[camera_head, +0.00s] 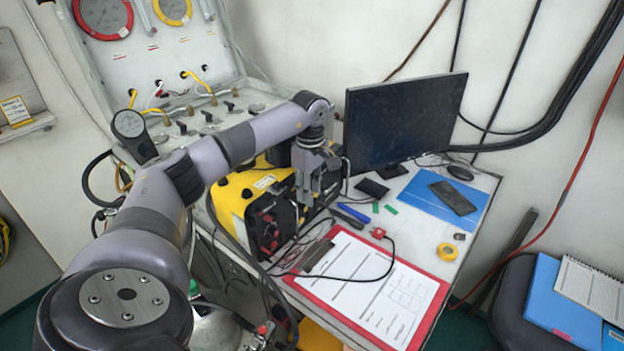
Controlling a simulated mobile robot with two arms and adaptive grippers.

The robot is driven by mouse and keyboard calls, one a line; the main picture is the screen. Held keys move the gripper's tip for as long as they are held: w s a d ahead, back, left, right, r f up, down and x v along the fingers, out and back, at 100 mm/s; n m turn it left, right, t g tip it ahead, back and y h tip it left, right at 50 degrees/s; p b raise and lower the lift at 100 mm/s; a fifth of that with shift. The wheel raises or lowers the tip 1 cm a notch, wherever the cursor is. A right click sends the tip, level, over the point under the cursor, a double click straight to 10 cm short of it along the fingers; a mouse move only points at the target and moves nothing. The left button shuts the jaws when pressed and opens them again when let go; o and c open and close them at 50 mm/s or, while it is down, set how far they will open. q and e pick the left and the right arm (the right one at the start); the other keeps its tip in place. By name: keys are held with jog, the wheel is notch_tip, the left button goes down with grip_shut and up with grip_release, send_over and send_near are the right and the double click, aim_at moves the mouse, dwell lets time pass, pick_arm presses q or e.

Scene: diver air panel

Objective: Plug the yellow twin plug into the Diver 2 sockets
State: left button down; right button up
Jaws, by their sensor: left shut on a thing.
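My left gripper (318,192) reaches over the table from the left and points down, just right of a yellow and black unit (235,197). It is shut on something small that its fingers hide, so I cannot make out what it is. No yellow twin plug can be made out. The unit's dark front panel (270,228) carries red fittings, and its labels are too small to read, so I cannot tell which sockets are Diver 2. A red plug (378,233) on a black cable lies at the clipboard's top edge. My right gripper is not in view.
A red clipboard with paper (372,290) covers the table front. A monitor (405,120) stands behind, with a blue folder (440,195) and phone (453,198) to the right. A yellow tape roll (448,252) lies near the right edge. A gauge panel (165,50) stands at back left.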

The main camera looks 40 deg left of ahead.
pick_arm(q)
jog(key=shift+s+a+r, duration=0.1)
jog(key=shift+a+r, duration=0.15)
jog(key=shift+a, duration=0.45)
dwell(0.5)
jog(key=c, duration=1.7)
grip_release()
jog(key=shift+o, duration=0.8)
jog(key=shift+a+f, duration=0.15)
jog(key=shift+a, duration=0.05)
jog(key=o, duration=0.4)
jog(key=shift+f, duration=0.2)
jog(key=shift+c, duration=0.2)
jog(key=shift+s, duration=0.1)
jog(key=shift+d, duration=0.1)
notch_tip(320, 180, up, 12)
jog(key=shift+w+d, duration=0.15)
jog(key=shift+w, duration=0.05)
jog(key=shift+d, duration=0.1)
